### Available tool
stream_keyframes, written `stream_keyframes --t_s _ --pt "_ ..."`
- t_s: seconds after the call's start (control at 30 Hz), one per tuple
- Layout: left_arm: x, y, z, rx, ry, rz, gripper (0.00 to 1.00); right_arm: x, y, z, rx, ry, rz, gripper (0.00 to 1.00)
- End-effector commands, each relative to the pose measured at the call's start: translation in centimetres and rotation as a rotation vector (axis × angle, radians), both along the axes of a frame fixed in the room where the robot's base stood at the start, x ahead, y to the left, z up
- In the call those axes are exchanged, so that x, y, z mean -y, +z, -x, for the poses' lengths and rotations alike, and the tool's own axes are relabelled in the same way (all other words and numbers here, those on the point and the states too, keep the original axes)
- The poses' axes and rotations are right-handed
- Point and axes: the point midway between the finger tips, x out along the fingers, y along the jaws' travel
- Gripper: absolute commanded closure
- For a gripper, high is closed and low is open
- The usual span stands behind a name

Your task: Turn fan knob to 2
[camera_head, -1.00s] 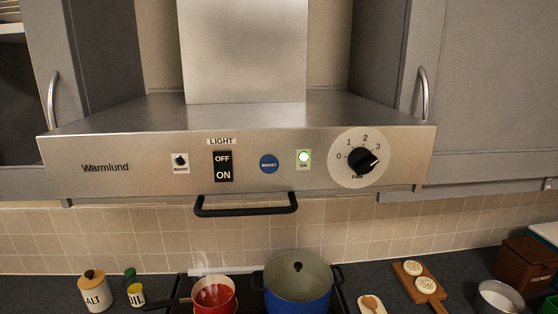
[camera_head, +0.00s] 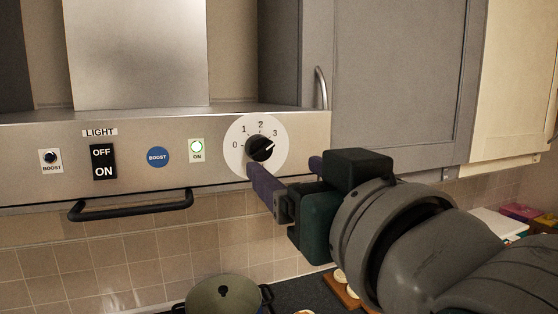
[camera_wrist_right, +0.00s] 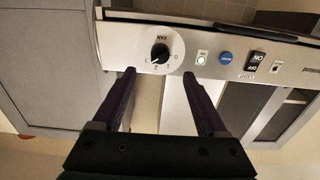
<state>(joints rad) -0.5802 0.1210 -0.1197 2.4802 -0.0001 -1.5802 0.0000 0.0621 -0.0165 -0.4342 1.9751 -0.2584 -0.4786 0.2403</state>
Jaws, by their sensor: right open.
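The black fan knob (camera_head: 260,148) sits on a round white dial (camera_head: 238,150) at the right end of the steel range hood. Its white mark points up and right, near the 3. My right gripper (camera_head: 283,166) is open and empty, just below and to the right of the knob, with one purple finger overlapping the dial's lower edge. In the right wrist view the knob (camera_wrist_right: 160,52) appears upside down beyond the open fingertips (camera_wrist_right: 159,73), roughly midway between them; nothing shows between the fingers. My left gripper is not in view.
Left of the dial are a lit green indicator (camera_head: 197,150), a blue boost button (camera_head: 158,157) and the light switch (camera_head: 103,162). A black handle bar (camera_head: 130,210) juts out below the hood. A cabinet (camera_head: 400,80) stands to the right; a lidded pot (camera_head: 224,296) is below.

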Motion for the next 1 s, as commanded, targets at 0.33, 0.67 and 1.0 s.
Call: stream_keyframes --t_s 0.33,0.67,1.0 --pt "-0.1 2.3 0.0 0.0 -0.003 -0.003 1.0 -1.5 0.4 -4.7 -0.004 -0.002 0.0 0.24" --pt "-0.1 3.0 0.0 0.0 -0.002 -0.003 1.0 -2.5 0.1 -8.2 -0.003 -0.003 0.0 0.24" --pt "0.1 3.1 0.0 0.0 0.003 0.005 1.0 -2.8 0.0 -8.9 -0.003 -0.002 0.0 0.24"
